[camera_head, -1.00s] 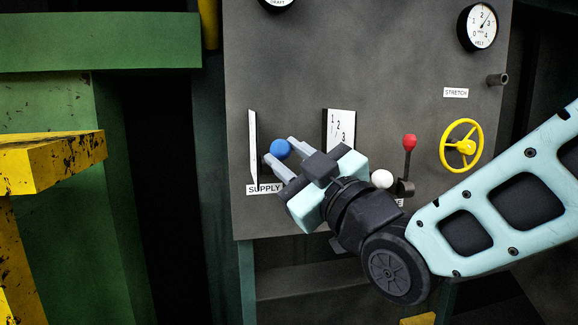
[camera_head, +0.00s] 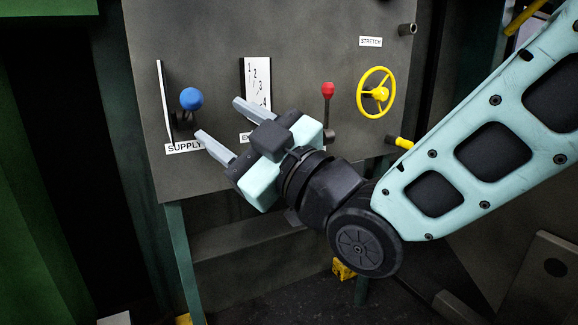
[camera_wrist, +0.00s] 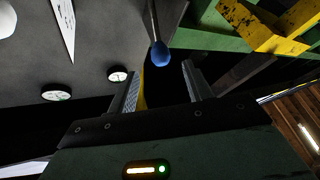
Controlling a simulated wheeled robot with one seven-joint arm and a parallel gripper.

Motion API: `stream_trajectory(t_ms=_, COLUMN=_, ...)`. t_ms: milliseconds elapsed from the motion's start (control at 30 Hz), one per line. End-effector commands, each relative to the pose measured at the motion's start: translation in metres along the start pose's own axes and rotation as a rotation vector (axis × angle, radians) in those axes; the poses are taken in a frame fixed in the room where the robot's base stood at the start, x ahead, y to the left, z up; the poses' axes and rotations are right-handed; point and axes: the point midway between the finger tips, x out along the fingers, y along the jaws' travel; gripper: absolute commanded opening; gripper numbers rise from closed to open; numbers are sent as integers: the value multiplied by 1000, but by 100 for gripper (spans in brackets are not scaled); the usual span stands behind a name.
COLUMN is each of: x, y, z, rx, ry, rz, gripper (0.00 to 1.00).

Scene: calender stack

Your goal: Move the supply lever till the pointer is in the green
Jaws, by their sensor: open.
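The supply lever's blue knob (camera_head: 191,99) stands out from the grey panel, beside a narrow white-edged slot (camera_head: 162,95) and above the SUPPLY label (camera_head: 185,148). My gripper (camera_head: 219,118) is open and empty, below and right of the knob in the head view, its fingers pointing toward the panel. In the wrist view, the blue knob (camera_wrist: 160,54) and its dark stem show ahead, between the finger lines and beyond the tips. No contact shows. Two dials (camera_wrist: 118,74) (camera_wrist: 57,94) appear small in the wrist view; their pointers and any green band cannot be read.
A numbered white scale (camera_head: 257,80) is right of the supply lever, partly behind my gripper. A red-knobbed lever (camera_head: 328,90) and a yellow handwheel (camera_head: 376,93) are farther right. A yellow scuffed beam (camera_wrist: 262,27) is at the wrist view's upper right.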

Motion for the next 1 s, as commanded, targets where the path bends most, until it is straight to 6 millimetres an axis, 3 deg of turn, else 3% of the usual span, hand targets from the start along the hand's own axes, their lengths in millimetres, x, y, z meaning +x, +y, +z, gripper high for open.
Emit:
stream_trajectory(t_ms=333, x=-85, y=-1, z=1, rx=0, ry=-3, rz=-1, gripper=50)
stream_trajectory(t_ms=1000, x=-110, y=-1, z=1, rx=0, ry=0, rz=0, gripper=50)
